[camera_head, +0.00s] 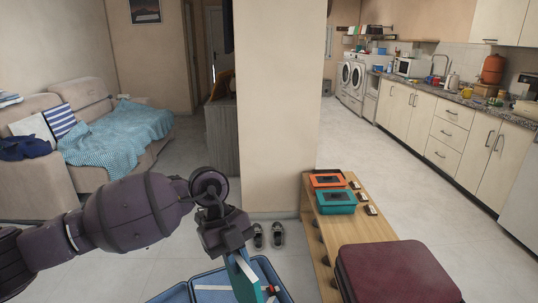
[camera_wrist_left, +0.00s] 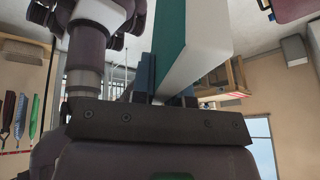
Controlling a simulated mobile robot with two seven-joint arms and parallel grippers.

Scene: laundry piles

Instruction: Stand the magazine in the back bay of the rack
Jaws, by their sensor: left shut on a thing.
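My left gripper (camera_head: 238,256) reaches in from the left and points down above an open blue suitcase. It is shut on a flat, thick-edged teal and white thing (camera_head: 244,281), which I take for the magazine. In the left wrist view the held thing (camera_wrist_left: 192,40) shows a teal face and a wide white edge, gripped between the dark fingers (camera_wrist_left: 170,88). It hangs tilted in the head view, its lower end over the suitcase. I cannot make out a rack with bays in either view. My right gripper is not in view.
The blue suitcase (camera_head: 176,294) lies open on the floor. A wooden bench (camera_head: 325,236) at right carries an orange case (camera_head: 328,181), a teal case (camera_head: 335,202) and a maroon suitcase (camera_head: 398,273). A pillar (camera_head: 279,110) and a pair of shoes (camera_head: 277,235) are beyond. Floor is clear at left.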

